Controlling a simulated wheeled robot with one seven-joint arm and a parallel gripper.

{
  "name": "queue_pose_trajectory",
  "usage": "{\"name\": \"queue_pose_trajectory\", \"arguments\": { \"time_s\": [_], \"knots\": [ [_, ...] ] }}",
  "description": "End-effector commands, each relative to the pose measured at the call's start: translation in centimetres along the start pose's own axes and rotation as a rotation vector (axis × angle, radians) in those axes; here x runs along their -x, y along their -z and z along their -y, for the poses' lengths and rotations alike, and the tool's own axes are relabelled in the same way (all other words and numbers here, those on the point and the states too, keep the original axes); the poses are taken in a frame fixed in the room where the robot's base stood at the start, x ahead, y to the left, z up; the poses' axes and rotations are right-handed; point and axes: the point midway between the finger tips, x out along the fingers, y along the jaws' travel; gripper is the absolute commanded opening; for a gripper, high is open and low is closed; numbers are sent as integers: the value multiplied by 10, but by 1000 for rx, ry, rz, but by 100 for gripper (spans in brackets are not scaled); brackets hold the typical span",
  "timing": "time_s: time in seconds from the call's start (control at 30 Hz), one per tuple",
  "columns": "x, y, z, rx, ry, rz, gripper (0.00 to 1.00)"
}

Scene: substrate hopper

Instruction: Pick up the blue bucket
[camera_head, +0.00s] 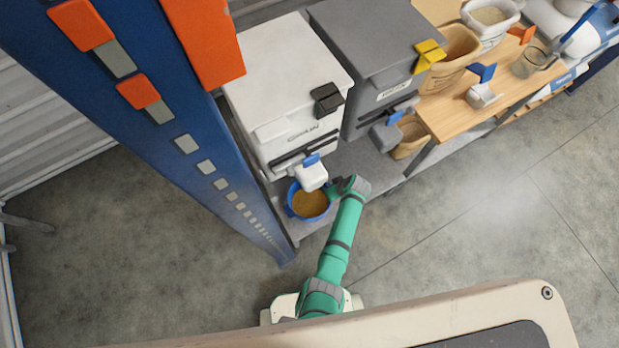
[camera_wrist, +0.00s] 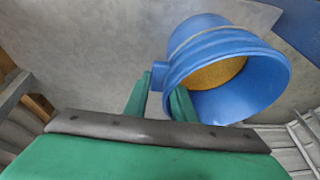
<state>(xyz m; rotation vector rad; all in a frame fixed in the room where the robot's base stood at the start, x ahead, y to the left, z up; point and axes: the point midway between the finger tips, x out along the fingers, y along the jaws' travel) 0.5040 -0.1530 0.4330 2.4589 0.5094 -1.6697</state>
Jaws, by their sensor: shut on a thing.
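The blue bucket (camera_head: 291,207) is at the left end of the low grey shelf, below the white hopper's spout, with golden-brown grain (camera_head: 310,203) inside. In the wrist view the bucket (camera_wrist: 225,45) is at upper right, with its open mouth and grain showing. A small blue tab (camera_wrist: 158,72) sticks out from its side. My gripper (camera_wrist: 160,98) is shut on this tab, with a green finger on either side. In the head view my gripper (camera_head: 338,189) is at the bucket's right side, partly hidden by my wrist. I cannot tell whether the bucket touches the shelf.
The white hopper (camera_head: 285,85) with its spout (camera_head: 311,174) stands over the bucket. A grey hopper (camera_head: 370,45) is to its right. A blue upright post (camera_head: 150,110) rises close on the left. A wooden table (camera_head: 450,110) with containers is at right. The floor in front is clear.

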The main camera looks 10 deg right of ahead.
Motion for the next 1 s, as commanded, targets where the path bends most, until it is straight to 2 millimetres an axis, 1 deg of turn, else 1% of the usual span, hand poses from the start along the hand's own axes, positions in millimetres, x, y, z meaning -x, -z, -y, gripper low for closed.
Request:
{"name": "queue_pose_trajectory", "arguments": {
  "time_s": [0.37, 0.57, 0.77, 1.0],
  "knots": [
    [3, 3, 0, 0, 0, -3, 0],
    [15, 7, 1, 0, 0, -3, 0],
    [33, 15, 2, 1, -2, -4, 0],
    [46, -15, -4, -4, -1, -3, 0]
  ]
}}
